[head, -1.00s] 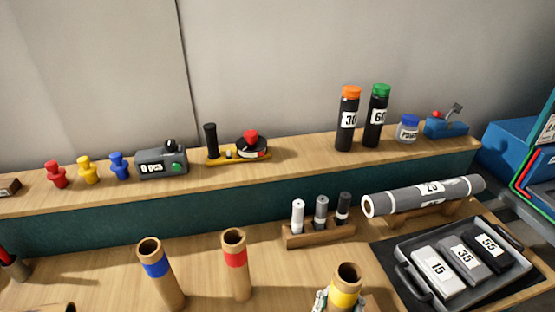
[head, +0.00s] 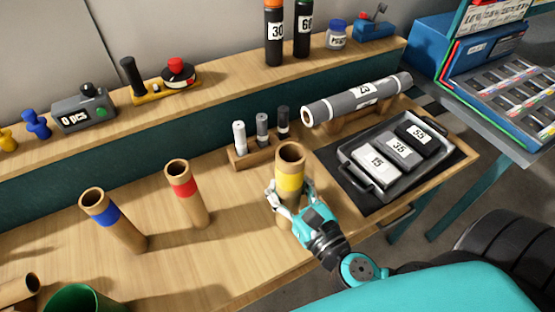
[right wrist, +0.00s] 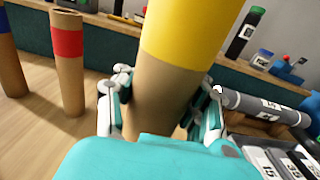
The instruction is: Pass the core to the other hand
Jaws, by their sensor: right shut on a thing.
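A cardboard core with a yellow band (head: 290,180) stands upright near the front of the bench in the head view. My right gripper (head: 289,206) is shut on it below the yellow band. In the right wrist view the fingers (right wrist: 165,105) press on both sides of the bare cardboard under the yellow band (right wrist: 190,35). My left gripper is not in view.
A wooden rack with several small markers (head: 255,155) stands behind the held core. A grey roll (head: 355,98) lies on a wooden cradle. A tray (head: 362,184) with numbered blocks is to the right. A green bin rim (head: 85,298) is at the lower left.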

